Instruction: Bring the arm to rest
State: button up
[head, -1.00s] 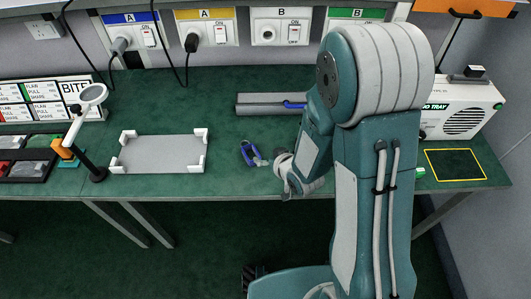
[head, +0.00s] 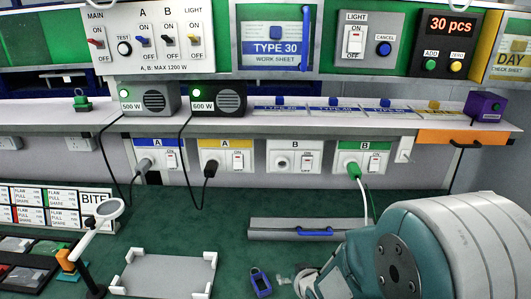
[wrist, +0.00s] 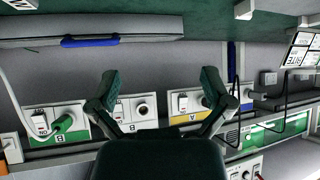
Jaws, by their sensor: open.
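My gripper (wrist: 162,88) shows in the wrist view with its two dark green fingers spread wide apart and nothing between them. It is open and empty. The wall sockets and the grey case with a blue handle (wrist: 90,41) appear upside down beyond the fingers. In the head view my large teal and white arm fills the lower right corner, bent over the green worktop (head: 190,228). My gripper itself cannot be made out there.
The grey case (head: 300,228) lies near the wall. A shelf (head: 290,124) with two power boxes runs above the sockets.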

jog(key=s+d+r+m+g+h, duration=0.1)
jog(key=s+d+r+h, duration=0.1)
jog(key=s+d+r, duration=0.3)
jog(key=s+d+r+m+g+h, duration=0.1)
jog(key=s+r, duration=0.1)
jog(key=r, duration=0.6)
jog(key=s+d+r+g, duration=0.1)
jog(key=s+r, duration=0.2)
jog(key=s, duration=0.3)
jog(key=s+r+m+g, duration=0.1)
jog(key=s+r, duration=0.2)
jog(key=s, duration=0.4)
jog(key=shift+s+d+r, duration=0.25)
jog(key=shift+d+r, duration=0.05)
jog(key=shift+d, duration=0.05)
